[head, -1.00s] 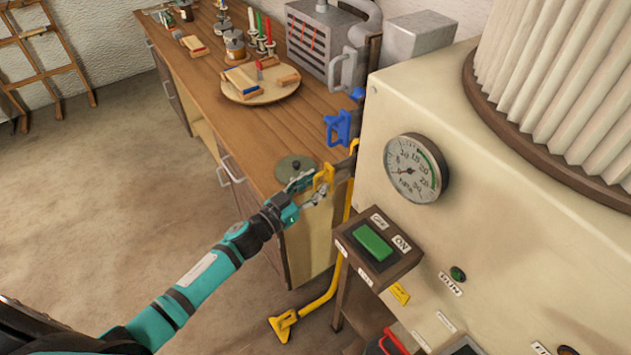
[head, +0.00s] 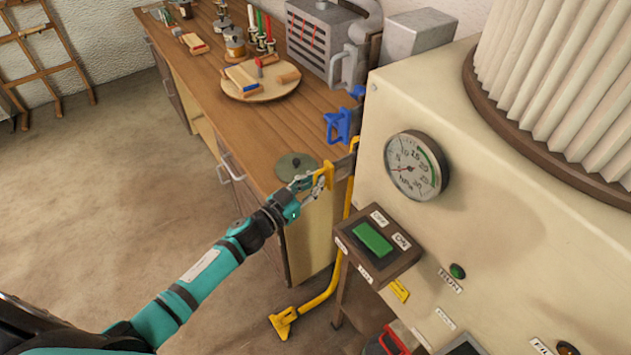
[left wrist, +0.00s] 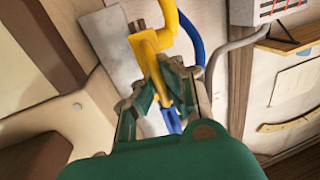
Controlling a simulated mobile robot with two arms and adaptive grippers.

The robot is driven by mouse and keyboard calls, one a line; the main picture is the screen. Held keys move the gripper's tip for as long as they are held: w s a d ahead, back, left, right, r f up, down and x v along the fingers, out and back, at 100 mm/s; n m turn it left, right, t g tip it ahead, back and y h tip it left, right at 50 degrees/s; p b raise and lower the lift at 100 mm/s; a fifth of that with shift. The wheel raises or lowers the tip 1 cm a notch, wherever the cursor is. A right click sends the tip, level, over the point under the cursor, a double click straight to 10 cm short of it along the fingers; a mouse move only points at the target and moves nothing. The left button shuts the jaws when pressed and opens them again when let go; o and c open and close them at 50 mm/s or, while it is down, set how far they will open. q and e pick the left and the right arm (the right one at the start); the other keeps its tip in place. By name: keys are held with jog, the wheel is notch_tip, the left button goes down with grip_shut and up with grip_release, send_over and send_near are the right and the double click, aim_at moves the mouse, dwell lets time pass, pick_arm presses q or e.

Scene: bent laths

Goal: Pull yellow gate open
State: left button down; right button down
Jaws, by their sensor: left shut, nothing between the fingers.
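The yellow gate's handle (head: 328,174) sticks out at the left side of the cream machine, below a blue handle (head: 339,126). My left gripper (head: 311,182) is at the yellow handle, with its fingers drawn together and nothing held between them. In the left wrist view the yellow handle (left wrist: 150,42) runs down to the green fingers (left wrist: 166,92), beside a grey metal plate (left wrist: 113,48). The fingers partly hide the handle's lower end, and I cannot tell whether they touch it. My right gripper is not in view.
The wooden bench (head: 290,125) lies behind and left, with a round board (head: 262,90) of blocks and a green disc (head: 296,166). The cream machine (head: 470,130) with gauge and switch box (head: 380,246) stands right. A yellow pipe (head: 322,296) runs to the floor.

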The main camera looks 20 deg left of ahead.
pick_arm(q)
jog(key=v, duration=0.1)
jog(key=p+v, duration=0.1)
jog(key=v, duration=0.1)
jog(key=shift+a, duration=0.3)
jog(key=shift+w, duration=0.1)
jog(key=c, duration=1.4)
grip_release()
jog(key=v, duration=1.2)
jog(key=shift+f, duration=0.1)
